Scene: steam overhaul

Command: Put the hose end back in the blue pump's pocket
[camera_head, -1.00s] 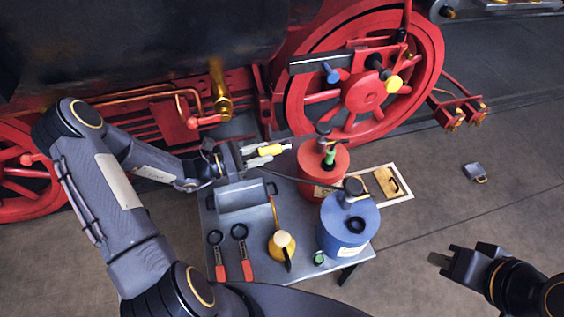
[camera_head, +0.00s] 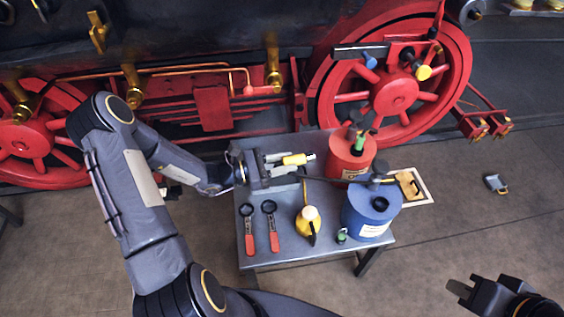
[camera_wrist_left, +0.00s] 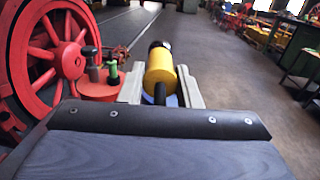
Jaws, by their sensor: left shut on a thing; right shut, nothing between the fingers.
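The blue pump (camera_head: 365,218) stands at the table's right front corner, with a dark round opening, apparently the pocket (camera_head: 380,204), on top. A dark hose runs from near the gripper to this pump. My right gripper (camera_head: 458,290) is shut and empty at lower right.
The red pump (camera_head: 347,163) stands behind the blue one. Two red-handled wrenches (camera_head: 273,240), a yellow oil can (camera_head: 308,218) and a small green-topped item (camera_head: 342,236) are on the grey table (camera_head: 290,248). A red locomotive wheel (camera_head: 322,108) rises close behind.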

